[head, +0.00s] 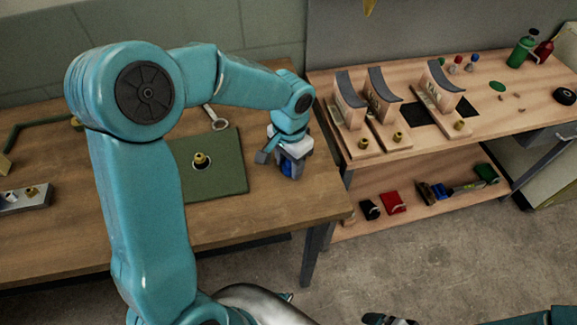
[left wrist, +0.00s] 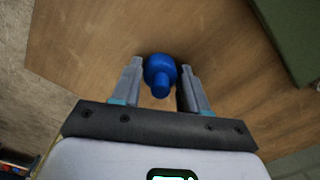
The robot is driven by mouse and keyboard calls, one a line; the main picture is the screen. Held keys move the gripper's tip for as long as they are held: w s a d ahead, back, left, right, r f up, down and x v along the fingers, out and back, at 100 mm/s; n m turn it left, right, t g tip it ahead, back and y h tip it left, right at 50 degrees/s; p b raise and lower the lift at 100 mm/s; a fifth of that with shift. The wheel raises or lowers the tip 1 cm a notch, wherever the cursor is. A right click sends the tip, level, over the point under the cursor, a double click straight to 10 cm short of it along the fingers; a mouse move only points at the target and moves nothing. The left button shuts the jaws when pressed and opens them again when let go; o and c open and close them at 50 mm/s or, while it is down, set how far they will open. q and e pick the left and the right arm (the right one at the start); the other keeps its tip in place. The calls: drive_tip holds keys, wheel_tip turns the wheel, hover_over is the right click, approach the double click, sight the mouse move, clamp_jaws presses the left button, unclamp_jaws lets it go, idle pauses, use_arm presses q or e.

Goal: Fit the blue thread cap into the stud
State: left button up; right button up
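The blue thread cap (left wrist: 160,72) is between the fingertips of my left gripper (left wrist: 162,82) in the left wrist view, its narrow stem towards the camera. In the head view my left gripper (head: 281,161) points down at the right part of the wooden table, with the blue cap (head: 287,168) partly hidden by the fingers. The fingers stand on both sides of the cap and look open; firm contact is not clear. A brass fitting (head: 201,159), which may be the stud, stands upright on a green mat (head: 226,180), left of the gripper. My right gripper cannot be made out.
A metal block (head: 20,200) with a brass piece lies at the table's left. A ring-ended tool (head: 217,121) lies behind the mat. A second bench (head: 520,95) to the right carries curved panels on stands, bottles and small parts. A gap separates the tables.

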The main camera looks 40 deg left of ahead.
use_arm(q)
drive_tip(key=shift+c, duration=1.4)
drive_tip(key=shift+r, duration=0.25)
drive_tip(key=shift+r+p, duration=0.35)
drive_tip(key=shift+p, duration=0.1)
drive_tip(key=shift+r+p, duration=0.45)
drive_tip(key=shift+r, duration=0.1)
drive_tip(key=shift+r+p, duration=1.15)
drive_tip(key=shift+r, duration=0.35)
